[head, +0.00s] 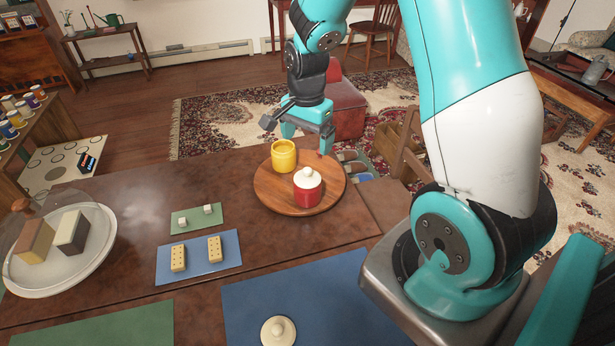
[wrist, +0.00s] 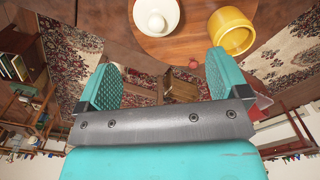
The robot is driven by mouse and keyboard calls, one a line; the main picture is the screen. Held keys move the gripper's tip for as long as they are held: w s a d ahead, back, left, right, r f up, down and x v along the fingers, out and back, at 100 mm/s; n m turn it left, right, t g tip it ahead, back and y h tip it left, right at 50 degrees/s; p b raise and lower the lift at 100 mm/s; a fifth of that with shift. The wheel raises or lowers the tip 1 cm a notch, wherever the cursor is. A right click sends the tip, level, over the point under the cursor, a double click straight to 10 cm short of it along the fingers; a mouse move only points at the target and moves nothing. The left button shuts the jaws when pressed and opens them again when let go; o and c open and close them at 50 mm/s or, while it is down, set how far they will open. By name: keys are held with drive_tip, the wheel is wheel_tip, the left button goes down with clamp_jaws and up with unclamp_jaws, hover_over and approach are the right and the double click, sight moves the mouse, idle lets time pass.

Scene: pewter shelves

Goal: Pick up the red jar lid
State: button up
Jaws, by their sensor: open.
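The red jar (head: 307,196) stands upright on the round wooden board (head: 268,190). A cream lid (head: 307,179) with a round knob sits on top of it. In the wrist view the lid (wrist: 168,24) shows at the top centre and hides the jar's body. My gripper (head: 307,138) is open and empty, above and beyond the jar at the board's far side. Its two teal fingers also show in the wrist view (wrist: 162,80), spread apart with nothing between them. It does not touch the lid.
A yellow jar (head: 284,156), open at the top, stands close behind and left of the red jar. Another cream lid (head: 278,332) lies on the blue mat (head: 345,300) in front. Domino-like blocks (head: 214,249) lie on a mat to the left. A domed plate (head: 60,285) stands far left.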

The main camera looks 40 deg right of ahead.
sight(309, 168)
wheel_tip(309, 168, down, 4)
drive_tip(key=shift+f, duration=0.25)
drive_tip(key=f, duration=0.5)
drive_tip(key=shift+s+f+p, duration=0.1)
drive_tip(key=shift+s+p, duration=0.15)
drive_tip(key=shift+p, duration=0.15)
drive_tip(key=c, duration=1.1)
drive_tip(key=shift+s, duration=0.15)
drive_tip(key=c, duration=0.4)
drive_tip(key=shift+o, duration=0.2)
